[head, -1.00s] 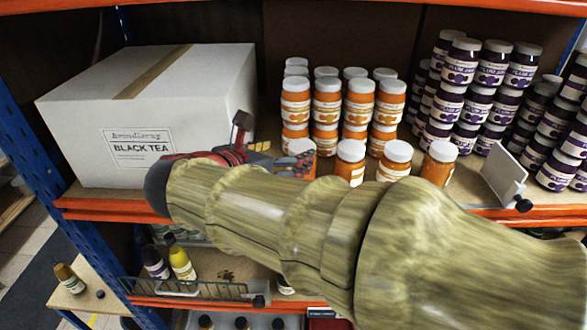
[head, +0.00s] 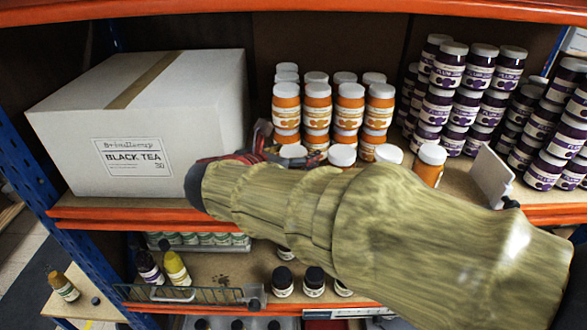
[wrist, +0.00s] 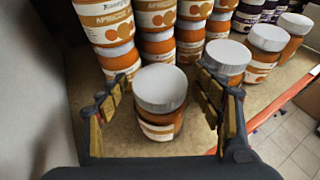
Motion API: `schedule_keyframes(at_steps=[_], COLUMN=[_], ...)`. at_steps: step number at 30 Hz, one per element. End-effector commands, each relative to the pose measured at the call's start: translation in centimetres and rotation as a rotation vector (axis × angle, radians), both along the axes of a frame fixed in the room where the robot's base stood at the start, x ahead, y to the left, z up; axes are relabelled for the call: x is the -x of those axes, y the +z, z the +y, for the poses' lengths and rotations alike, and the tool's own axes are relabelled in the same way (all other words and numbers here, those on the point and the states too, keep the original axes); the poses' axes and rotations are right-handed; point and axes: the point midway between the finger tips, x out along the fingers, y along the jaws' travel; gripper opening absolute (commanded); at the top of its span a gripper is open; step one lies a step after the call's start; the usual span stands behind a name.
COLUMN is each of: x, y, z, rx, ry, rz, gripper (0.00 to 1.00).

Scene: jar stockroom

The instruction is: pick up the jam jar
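An orange apricot jam jar with a white lid (wrist: 160,88) stands upright on the shelf in the wrist view, between the two spread fingers of my gripper (wrist: 161,80). Gaps show between the jar and the fingers on both sides. In the head view its white lid (head: 292,151) shows beside my gripper (head: 280,148), while my arm hides its lower part. My gripper is open and holds nothing.
Stacked apricot jars (wrist: 105,25) stand close behind; another front-row jar (wrist: 228,62) is just right of the right finger. A white Black Tea box (head: 85,155) stands left. Plum jars (head: 480,70) and a white divider (head: 491,176) are right. The shelf has an orange front edge (head: 120,213).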

Motion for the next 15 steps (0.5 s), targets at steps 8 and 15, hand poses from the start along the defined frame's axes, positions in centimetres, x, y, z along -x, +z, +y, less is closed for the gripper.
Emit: schedule_keyframes(at_steps=[8, 15], x=[0.01, 0.01], y=[0.02, -0.01], z=[0.02, 0.04], rx=[0.0, 0.0], ry=[0.0, 0.0], rz=[0.0, 0.0], gripper=[0.48, 0.35])
